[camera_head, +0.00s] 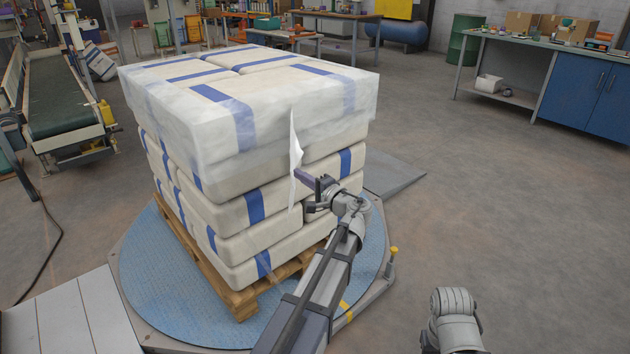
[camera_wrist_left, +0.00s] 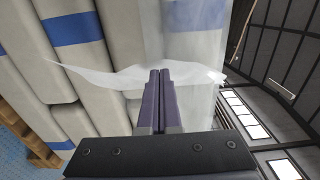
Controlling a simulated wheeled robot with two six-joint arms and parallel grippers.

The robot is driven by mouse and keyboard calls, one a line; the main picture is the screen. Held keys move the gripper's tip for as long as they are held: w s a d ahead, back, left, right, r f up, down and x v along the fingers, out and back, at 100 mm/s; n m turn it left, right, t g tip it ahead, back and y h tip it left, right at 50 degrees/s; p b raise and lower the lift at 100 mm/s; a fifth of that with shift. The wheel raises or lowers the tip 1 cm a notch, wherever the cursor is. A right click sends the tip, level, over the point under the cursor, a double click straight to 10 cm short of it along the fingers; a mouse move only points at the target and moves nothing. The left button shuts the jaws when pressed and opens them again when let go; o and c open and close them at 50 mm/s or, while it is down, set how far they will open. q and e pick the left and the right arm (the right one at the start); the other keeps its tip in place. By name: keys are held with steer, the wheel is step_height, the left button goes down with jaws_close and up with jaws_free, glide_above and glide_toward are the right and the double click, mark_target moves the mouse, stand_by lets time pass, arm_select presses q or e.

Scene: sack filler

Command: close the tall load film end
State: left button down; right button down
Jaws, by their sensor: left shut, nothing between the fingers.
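The tall load (camera_head: 235,150) is a stack of cream sacks with blue bands on a wooden pallet (camera_head: 240,300). Clear film wraps its upper layers. The loose film end (camera_head: 295,155) hangs as a thin white flap, standing out from the load's near right side. In the left wrist view the film end (camera_wrist_left: 105,77) spreads across the front of the fingertips. My left gripper (camera_head: 304,178) is shut and empty, its tips at the flap; I cannot tell whether they touch it. The left wrist view shows its two dark fingers (camera_wrist_left: 160,75) together. My right gripper is out of view.
The pallet stands on a round blue turntable (camera_head: 150,290) with a grey ramp (camera_head: 395,180) behind it. A conveyor (camera_head: 60,95) is at left, a blue workbench (camera_head: 570,90) at far right. The right floor is clear.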

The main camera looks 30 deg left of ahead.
mark_target(286, 173)
arm_select(q)
steer(key=shift+s+a, duration=0.35)
steer(key=shift+a, duration=0.45)
steer(key=shift+s+a+m+t, duration=0.3)
steer(key=shift+s+a+t, duration=0.1)
steer(key=shift+s+a, duration=0.15)
steer(key=shift+s+a+m+t+h, duration=0.35)
steer(key=shift+a+m+t+h, duration=0.15)
steer(key=shift+a, duration=1.65)
steer(key=shift+s+a+m+t+h, duration=0.35)
steer(key=shift+a+t, duration=0.3)
steer(key=shift+a, duration=1.5)
steer(key=shift+s+a+m+t+h, duration=0.35)
steer(key=shift+a+m+t, duration=0.15)
steer(key=shift+a, duration=1.65)
